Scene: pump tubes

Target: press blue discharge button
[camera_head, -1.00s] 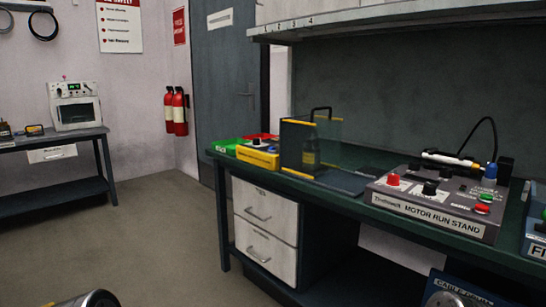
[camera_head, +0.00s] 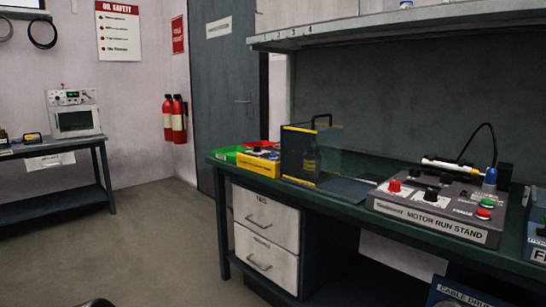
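A grey control box labelled MOTOR RUN STAND (camera_head: 440,225) sits on the dark green bench at the right. A blue upright piece (camera_head: 490,179) stands at its back right; I cannot tell whether it is a button. A green button (camera_head: 487,203) and a red button (camera_head: 483,213) are at its right end. A red knob (camera_head: 394,186) and black knobs are on its left and middle. No label reading discharge is legible. Neither gripper shows; only a dark sliver of my own body is at the bottom left edge.
The bench (camera_head: 340,205) has a clear-sided guard (camera_head: 312,155) and a yellow box (camera_head: 258,162) at its left end. White drawers (camera_head: 266,230) are below. A blue case (camera_head: 455,292) stands low at the right. Open floor (camera_head: 150,240) lies left of the bench.

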